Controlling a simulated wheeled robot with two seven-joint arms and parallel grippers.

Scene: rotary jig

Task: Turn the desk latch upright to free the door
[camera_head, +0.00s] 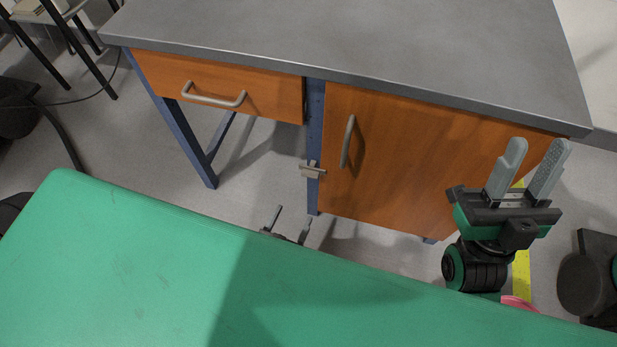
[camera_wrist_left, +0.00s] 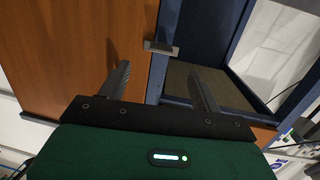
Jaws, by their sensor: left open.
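The desk latch (camera_head: 312,171) is a small grey metal piece on the blue post beside the orange door (camera_head: 400,160). Its bar lies roughly level across the post and reaches the door's edge. It also shows in the left wrist view (camera_wrist_left: 161,48), ahead of and between the fingers. The door is shut. My left gripper (camera_head: 291,220) is open and empty, below and in front of the latch, apart from it; its body is mostly hidden behind my green body. My right gripper (camera_head: 528,168) is open and empty, fingers up, in front of the door's right side.
The grey desktop (camera_head: 370,40) overhangs the door and the drawer (camera_head: 215,85). The door's curved handle (camera_head: 348,142) stands out right of the latch. Open space lies under the drawer, left of the post.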

